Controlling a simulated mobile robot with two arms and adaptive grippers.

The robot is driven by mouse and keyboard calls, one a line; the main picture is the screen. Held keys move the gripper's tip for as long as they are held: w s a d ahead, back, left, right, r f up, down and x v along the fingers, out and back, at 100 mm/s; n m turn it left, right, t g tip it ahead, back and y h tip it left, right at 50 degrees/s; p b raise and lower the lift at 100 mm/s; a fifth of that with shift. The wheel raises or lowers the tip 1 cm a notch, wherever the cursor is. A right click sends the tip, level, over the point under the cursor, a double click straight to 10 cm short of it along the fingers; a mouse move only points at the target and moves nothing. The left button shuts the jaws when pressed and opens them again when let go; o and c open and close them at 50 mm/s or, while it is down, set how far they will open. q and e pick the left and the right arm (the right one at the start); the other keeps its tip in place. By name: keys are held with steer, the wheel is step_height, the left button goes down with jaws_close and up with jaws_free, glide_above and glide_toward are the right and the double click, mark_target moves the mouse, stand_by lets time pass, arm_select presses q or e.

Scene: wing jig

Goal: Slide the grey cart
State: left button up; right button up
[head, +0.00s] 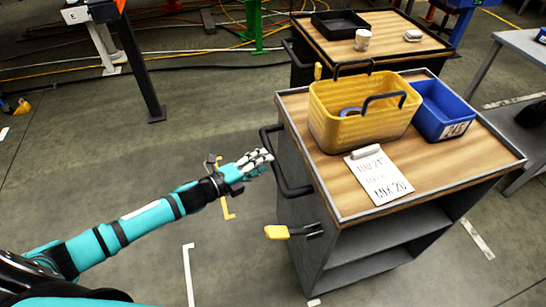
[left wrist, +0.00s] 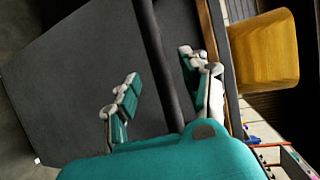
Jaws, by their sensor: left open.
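The grey cart (head: 385,248) stands right of centre in the head view, with a wooden top and open shelves below. Its black handle (head: 294,191) sticks out from its left side. My left gripper (head: 265,160) is at this handle, fingers pointing at the cart. In the left wrist view the handle bar (left wrist: 152,45) runs between the spread fingers of the left gripper (left wrist: 165,90), with the cart's dark side panel (left wrist: 75,85) behind. The fingers are open, and I cannot tell whether they touch the bar. My right gripper is not in view.
On the cart are a yellow basket (head: 340,128), a blue bin (head: 445,108) and a lettered white sheet (head: 378,176). A yellow-tipped lever (head: 277,232) juts out low at its left. A second cart (head: 385,38) stands close behind; a grey table (head: 525,45) is at right. Floor at left is largely clear.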

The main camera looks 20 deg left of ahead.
arm_select(q)
steer(key=shift+x, duration=2.35)
jaws_close()
steer(key=shift+f, duration=0.1)
